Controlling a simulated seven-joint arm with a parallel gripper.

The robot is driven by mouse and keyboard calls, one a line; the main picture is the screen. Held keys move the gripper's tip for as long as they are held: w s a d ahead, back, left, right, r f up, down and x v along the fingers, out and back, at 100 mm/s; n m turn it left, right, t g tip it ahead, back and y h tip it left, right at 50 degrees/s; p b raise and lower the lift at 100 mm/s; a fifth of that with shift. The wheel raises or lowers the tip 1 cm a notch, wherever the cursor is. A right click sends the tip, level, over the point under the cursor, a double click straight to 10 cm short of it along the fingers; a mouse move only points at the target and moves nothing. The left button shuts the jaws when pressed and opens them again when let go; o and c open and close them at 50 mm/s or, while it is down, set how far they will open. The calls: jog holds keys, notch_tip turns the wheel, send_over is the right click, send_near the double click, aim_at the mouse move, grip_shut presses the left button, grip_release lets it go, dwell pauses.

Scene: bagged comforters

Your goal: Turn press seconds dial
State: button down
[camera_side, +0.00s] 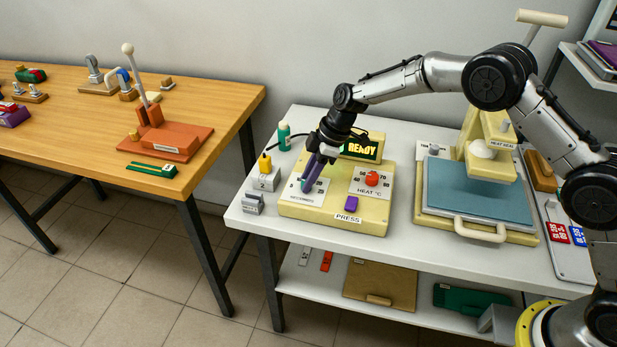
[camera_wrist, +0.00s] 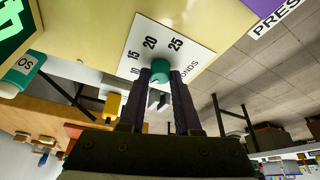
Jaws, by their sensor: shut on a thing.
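The seconds dial is a teal knob (camera_wrist: 160,69) on a white plate (camera_wrist: 180,45) marked 10, 15, 20 and 25 in the wrist view. My gripper (camera_wrist: 161,75) is shut on the knob, with one dark finger on each side of it. In the side view my gripper (camera_side: 311,172) points down at the left part of the cream control panel (camera_side: 335,215) and hides most of the knob. The knob's pointer mark is too small to read.
On the panel are a red heat knob (camera_side: 372,179), a purple press button (camera_side: 351,203) and a display reading READY (camera_side: 360,148). The heat press (camera_side: 475,185) is to the right.

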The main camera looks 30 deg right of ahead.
jog(key=shift+w+n+g, duration=0.15)
jog(key=shift+n+g, duration=0.75)
jog(key=shift+n, duration=1.3)
jog(key=c, duration=0.6)
grip_release()
jog(key=v, duration=1.4)
jog(key=shift+d, duration=0.2)
jog(key=shift+f, duration=0.1)
